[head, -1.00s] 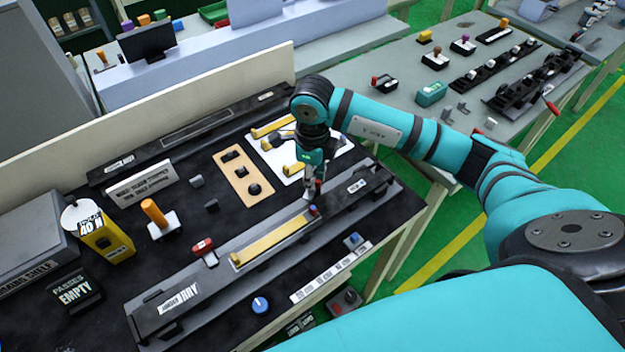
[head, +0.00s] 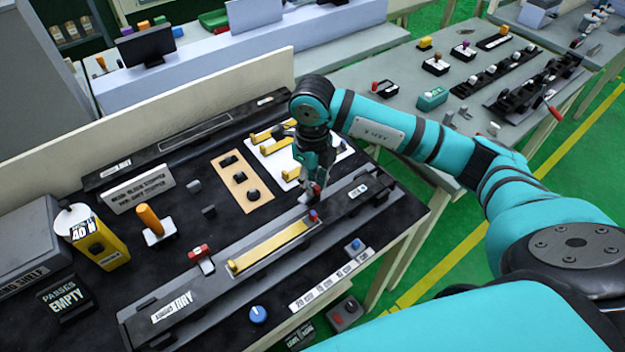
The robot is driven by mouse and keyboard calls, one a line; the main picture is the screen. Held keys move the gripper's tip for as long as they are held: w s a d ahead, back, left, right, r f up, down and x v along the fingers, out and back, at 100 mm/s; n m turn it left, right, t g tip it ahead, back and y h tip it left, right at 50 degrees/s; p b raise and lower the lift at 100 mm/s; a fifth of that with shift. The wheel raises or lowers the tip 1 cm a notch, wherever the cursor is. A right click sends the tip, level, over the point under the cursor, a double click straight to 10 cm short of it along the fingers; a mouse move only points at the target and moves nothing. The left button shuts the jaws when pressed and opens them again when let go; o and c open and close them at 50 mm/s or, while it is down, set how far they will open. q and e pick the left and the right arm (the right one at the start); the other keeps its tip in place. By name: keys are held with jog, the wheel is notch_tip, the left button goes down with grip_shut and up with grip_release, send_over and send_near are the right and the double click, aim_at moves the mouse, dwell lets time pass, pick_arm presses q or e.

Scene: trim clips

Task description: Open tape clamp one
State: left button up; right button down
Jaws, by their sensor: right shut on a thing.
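My right gripper (head: 311,192) points down over the right end of a long grey fixture (head: 345,200). It is shut on a small red-tipped part, which looks like a clamp handle and is mostly hidden by the fingers. A small blue and red piece (head: 313,216) sits just below the fingers, by the right end of a yellow strip (head: 270,246). A second clamp with a red handle (head: 199,251) stands at the strip's left end, apart from the gripper. I cannot read which clamp is number one. My left gripper is out of view.
A wooden block with dark knobs (head: 240,179) and a white plate with yellow parts (head: 283,166) lie behind the fixture. An orange-handled tool (head: 150,220) and a yellow box (head: 100,243) stand at left. A blue knob (head: 258,314) is in front.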

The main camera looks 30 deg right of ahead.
aim_at(313, 184)
jog(key=c, duration=1.3)
grip_release()
notch_tip(313, 184, up, 12)
jog(key=shift+r, duration=0.1)
